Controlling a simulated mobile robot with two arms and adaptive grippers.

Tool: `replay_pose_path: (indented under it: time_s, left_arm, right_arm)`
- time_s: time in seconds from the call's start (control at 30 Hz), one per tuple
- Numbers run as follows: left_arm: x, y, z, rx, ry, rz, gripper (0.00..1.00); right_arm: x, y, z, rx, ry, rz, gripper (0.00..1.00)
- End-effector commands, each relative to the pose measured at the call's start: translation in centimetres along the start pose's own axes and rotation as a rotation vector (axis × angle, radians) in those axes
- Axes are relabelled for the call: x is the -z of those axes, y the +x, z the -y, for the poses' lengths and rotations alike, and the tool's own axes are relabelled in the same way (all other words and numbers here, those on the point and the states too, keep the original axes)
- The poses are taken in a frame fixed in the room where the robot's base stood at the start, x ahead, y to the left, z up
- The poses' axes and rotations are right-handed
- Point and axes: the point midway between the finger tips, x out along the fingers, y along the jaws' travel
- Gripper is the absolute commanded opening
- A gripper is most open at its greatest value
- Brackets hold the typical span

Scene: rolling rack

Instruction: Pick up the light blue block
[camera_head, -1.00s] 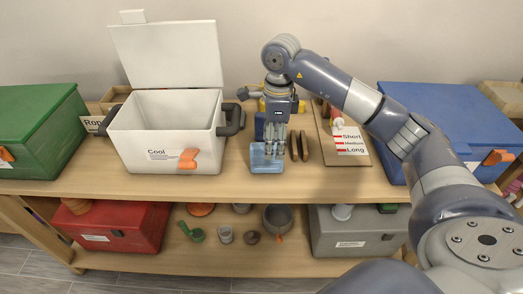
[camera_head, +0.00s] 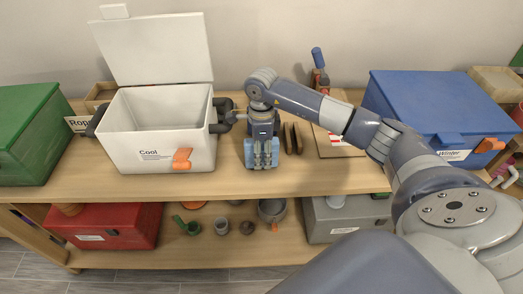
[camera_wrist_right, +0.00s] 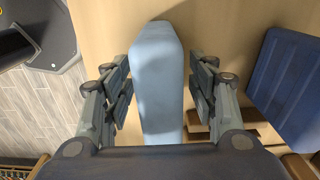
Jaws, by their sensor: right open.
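The light blue block (camera_head: 249,153) stands on the upper shelf, right of the white box, partly hidden behind my right gripper (camera_head: 263,160) in the head view. In the right wrist view the block (camera_wrist_right: 158,80) lies between the two fingers of my right gripper (camera_wrist_right: 160,100). The fingers are open, one on each side, with a gap visible on both sides. My left gripper is not in view.
An open white box (camera_head: 165,150) labelled Cool stands to the left. Dark upright pieces (camera_head: 291,138) and a board (camera_head: 330,145) are close on the right. A blue box (camera_head: 440,100) stands further right. The lower shelf holds a red box (camera_head: 105,235) and several pots.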

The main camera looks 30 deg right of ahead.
Motion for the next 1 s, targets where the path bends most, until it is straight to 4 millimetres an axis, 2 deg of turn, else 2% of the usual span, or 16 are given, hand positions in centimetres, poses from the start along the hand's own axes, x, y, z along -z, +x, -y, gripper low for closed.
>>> replay_pose_path:
  time_s: [0.1,0.27,0.37,0.5,0.53,0.87,1.0]
  left_arm:
    - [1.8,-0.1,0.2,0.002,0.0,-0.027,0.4]
    - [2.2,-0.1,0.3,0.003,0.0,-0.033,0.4]
    - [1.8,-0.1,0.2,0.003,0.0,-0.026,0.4]
    - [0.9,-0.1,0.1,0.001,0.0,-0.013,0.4]
    - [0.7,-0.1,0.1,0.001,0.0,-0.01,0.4]
    - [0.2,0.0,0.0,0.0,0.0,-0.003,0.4]
    - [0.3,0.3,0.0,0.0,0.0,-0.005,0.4]
  right_arm:
    - [-0.1,0.5,0.0,0.0,0.0,0.002,0.53]
    - [-0.1,0.6,0.0,0.001,0.0,0.002,0.53]
    - [-0.1,0.5,0.0,0.001,0.0,0.002,0.35]
    - [0.0,0.5,0.0,0.001,0.0,0.002,0.03]
    - [0.0,0.5,0.0,0.001,0.0,0.002,0.0]
    - [-0.1,0.3,0.1,0.003,0.0,0.003,0.0]
    - [-0.1,-0.4,0.1,0.005,-0.001,0.003,0.0]
